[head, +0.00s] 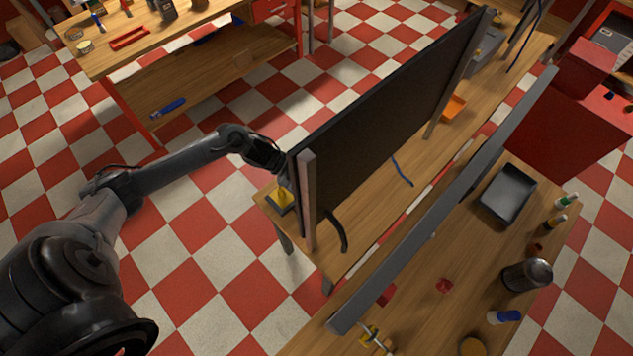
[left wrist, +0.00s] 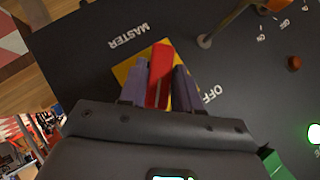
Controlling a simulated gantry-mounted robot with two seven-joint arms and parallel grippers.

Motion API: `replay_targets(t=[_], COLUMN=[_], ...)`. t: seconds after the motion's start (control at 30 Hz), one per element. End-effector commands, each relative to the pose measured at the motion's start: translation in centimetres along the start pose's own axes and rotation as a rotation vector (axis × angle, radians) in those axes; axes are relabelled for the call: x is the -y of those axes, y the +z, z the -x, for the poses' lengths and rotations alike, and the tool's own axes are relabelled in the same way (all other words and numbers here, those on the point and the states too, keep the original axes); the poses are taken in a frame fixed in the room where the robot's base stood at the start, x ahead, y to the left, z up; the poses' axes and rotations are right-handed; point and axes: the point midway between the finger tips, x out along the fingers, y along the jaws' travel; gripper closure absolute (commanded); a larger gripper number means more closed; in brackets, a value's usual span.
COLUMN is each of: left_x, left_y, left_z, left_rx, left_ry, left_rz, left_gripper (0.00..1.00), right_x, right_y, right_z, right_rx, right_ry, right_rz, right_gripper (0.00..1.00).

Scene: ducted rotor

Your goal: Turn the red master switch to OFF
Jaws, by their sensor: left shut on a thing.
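The red master switch (left wrist: 159,62) shows in the left wrist view as a red handle on a yellow plate (left wrist: 122,72). The plate sits on a dark panel (left wrist: 225,68) with the printed words MASTER and OFF beside it. My left gripper (left wrist: 160,84) is shut on the red handle, with one finger on each side. In the head view my left arm reaches the near-left edge of a large black panel (head: 390,115), and the switch is hidden there.
A metal toggle (left wrist: 205,41), an orange-red button (left wrist: 294,63) and a lit green lamp (left wrist: 314,132) are on the same panel. A yellow object (head: 284,197) lies on the bench below my left arm. A grey beam (head: 450,200) crosses the front bench.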

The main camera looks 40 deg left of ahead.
Motion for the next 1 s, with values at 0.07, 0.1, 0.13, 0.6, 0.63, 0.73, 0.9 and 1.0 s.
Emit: replay_targets(t=[0.07,0.1,0.13,0.6,0.63,0.73,0.9,1.0], left_x=[0.3,0.3,0.3,0.8,0.8,0.9,1.0,1.0], left_y=[0.0,0.0,0.0,0.2,0.2,0.2,0.3,0.3], left_z=[0.0,0.0,0.0,-0.2,-0.1,-0.1,-0.2,-0.2], left_rx=[0.0,0.0,0.0,0.002,0.002,0.002,0.003,0.004], left_ry=[0.033,0.053,0.07,0.375,0.392,0.447,0.524,0.565], left_rz=[0.03,0.05,0.066,0.374,0.392,0.447,0.523,0.564], left_gripper=[0.98,0.98,0.98,0.98,0.98,0.98,0.98,0.98], right_x=[0.0,0.0,0.0,0.3,0.3,0.3,0.3,0.3], right_y=[0.0,0.0,0.0,0.5,0.5,0.6,0.7,0.8], right_z=[0.0,-0.1,-0.1,-1.7,-1.8,-2.0,-2.3,-2.6], right_rx=[0.0,0.0,0.0,-0.001,-0.001,-0.001,-0.001,-0.001], right_ry=[0.0,0.0,0.0,-0.006,-0.007,-0.007,-0.007,-0.007], right_rz=[0.0,0.0,0.0,-0.008,-0.009,-0.009,-0.01,-0.009], right_gripper=[1.0,1.0,1.0,1.0,1.0,1.0,1.0,1.0])
